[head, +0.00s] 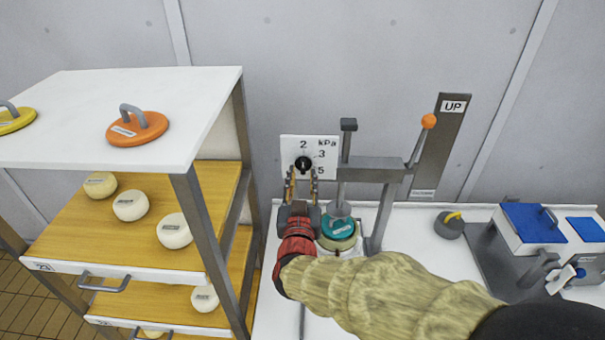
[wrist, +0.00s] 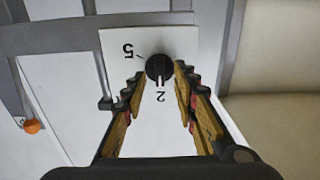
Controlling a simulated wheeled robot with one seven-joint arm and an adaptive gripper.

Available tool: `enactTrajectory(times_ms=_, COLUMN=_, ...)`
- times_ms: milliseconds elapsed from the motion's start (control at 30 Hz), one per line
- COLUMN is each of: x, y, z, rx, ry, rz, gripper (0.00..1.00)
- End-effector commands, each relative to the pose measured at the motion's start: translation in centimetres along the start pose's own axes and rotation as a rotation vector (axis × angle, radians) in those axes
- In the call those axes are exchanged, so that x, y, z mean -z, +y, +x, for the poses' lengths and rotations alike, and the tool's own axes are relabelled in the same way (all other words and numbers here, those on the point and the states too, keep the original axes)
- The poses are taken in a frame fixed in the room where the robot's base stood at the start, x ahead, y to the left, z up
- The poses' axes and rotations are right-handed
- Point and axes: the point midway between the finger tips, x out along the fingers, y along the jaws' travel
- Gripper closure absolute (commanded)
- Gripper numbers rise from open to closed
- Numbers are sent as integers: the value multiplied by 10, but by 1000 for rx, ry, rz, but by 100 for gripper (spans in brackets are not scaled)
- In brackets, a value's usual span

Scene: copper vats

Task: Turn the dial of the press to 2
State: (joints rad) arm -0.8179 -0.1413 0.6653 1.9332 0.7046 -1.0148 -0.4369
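The press dial (head: 303,164) is a round black knob on a white panel (head: 290,148) marked kPa, with 2 above it, 3 to its right and 5 at lower right. In the wrist view the picture is upside down. The dial (wrist: 160,68) shows there with the 2 just below it and a pale mark on the side toward the 2. I cannot clearly tell where its pointer sits. My gripper (head: 301,174) is open in front of the panel. In the wrist view the fingertips (wrist: 160,75) lie apart, to either side of the dial; contact cannot be told. The 3 is hidden there.
The grey press frame (head: 375,170) with an orange-tipped lever (head: 428,121) stands right of the panel. A teal-lidded mould (head: 338,228) sits under it, close to my arm. A shelf with cheeses (head: 130,206) stands left. A dark weight (head: 449,225) lies right.

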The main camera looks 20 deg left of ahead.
Motion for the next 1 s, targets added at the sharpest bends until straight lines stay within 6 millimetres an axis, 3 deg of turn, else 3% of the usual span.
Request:
enactTrajectory(times_ms=200, x=0, y=-2, z=-47, rx=5, ry=0, rz=0, gripper=71)
enactTrajectory(times_ms=433, x=-1, y=-1, z=-84, rx=4, ry=-1, rz=-1, gripper=71)
enactTrajectory(times_ms=633, x=-1, y=0, z=-96, rx=2, ry=-1, rz=-1, gripper=71)
enactTrajectory(times_ms=1000, x=-1, y=0, z=-97, rx=1, ry=-2, rz=-1, gripper=71)
